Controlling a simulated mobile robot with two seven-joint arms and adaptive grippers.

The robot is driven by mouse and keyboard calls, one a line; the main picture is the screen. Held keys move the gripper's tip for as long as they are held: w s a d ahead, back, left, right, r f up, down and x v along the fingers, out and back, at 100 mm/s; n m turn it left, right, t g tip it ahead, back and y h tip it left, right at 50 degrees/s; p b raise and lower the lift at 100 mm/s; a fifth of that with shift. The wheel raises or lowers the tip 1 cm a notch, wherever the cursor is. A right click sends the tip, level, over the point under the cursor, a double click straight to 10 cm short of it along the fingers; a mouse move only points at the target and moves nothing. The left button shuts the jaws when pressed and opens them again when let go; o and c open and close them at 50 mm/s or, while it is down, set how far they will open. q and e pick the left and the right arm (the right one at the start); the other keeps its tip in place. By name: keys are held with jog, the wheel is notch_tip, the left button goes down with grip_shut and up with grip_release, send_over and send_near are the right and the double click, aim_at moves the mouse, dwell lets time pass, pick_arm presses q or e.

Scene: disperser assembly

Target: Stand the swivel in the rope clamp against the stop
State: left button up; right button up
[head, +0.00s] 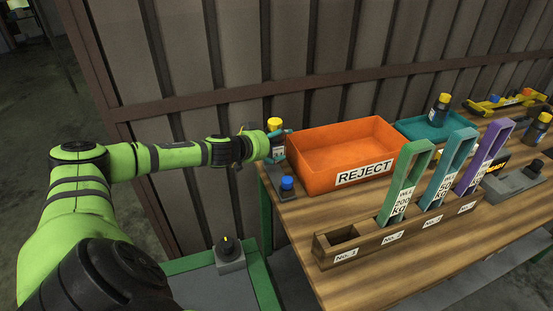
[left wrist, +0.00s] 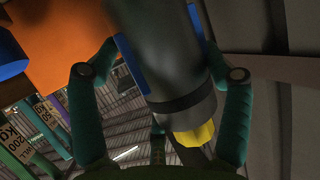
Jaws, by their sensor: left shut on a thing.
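The swivel is a dark cylinder with a yellow top (head: 274,124). It stands roughly upright at the table's far left corner. My left gripper (head: 275,146) is shut around its body. In the left wrist view the swivel (left wrist: 175,65) lies between the two green fingers of the left gripper (left wrist: 160,85), with blue strips along its sides. A grey fixture with a blue knob (head: 287,183), which looks like the rope clamp, is just in front of the swivel. The swivel's foot and the stop are hidden, so I cannot tell whether it is seated. My right gripper is out of view.
An orange REJECT bin (head: 318,166) is close on the right. A wooden rack (head: 387,235) holds tall green, teal and purple tags. A teal tray (head: 410,127) and another yellow-topped piece (head: 440,108) are farther right. A ribbed wall (head: 230,70) rises behind the table.

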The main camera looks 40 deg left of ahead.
aim_at(271, 157)
pick_arm(q)
jog(key=shift+f, duration=0.3)
notch_tip(271, 157, down, 3)
jog(key=shift+f+b, duration=0.1)
jog(key=shift+b, duration=0.25)
jog(key=shift+w+a+f, duration=0.1)
jog(key=shift+f, duration=0.3)
jog(key=o, duration=1.6)
jog(key=shift+f, duration=0.15)
jog(key=shift+o, duration=0.2)
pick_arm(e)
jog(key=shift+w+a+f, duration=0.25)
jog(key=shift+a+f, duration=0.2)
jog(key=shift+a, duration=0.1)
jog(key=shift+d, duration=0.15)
